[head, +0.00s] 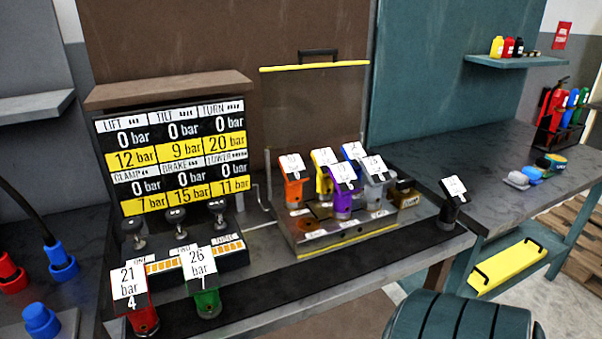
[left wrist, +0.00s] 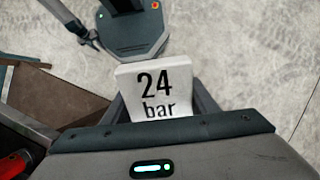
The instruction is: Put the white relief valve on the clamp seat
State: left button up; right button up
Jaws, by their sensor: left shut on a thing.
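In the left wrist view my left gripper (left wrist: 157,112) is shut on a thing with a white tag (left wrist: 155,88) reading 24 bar. The body under the tag is hidden, so its colour does not show. This gripper is not in the head view. The gauge board (head: 176,155) carries a CLAMP column reading 0 bar over a yellow 7 bar. Below it is a dark valve block (head: 190,258) with three knobs. I cannot make out which position is the clamp seat. My right gripper is in neither view.
A red valve (head: 143,318) tagged 21 bar and a green valve (head: 207,303) tagged 26 bar stand before the block. A tray (head: 345,240) holds several tagged valves, one greyish (head: 375,194). A black valve (head: 447,214) stands right of it. The right bench (head: 490,200) has free room.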

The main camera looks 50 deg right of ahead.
aim_at(307, 224)
jog(key=z, duration=2.6)
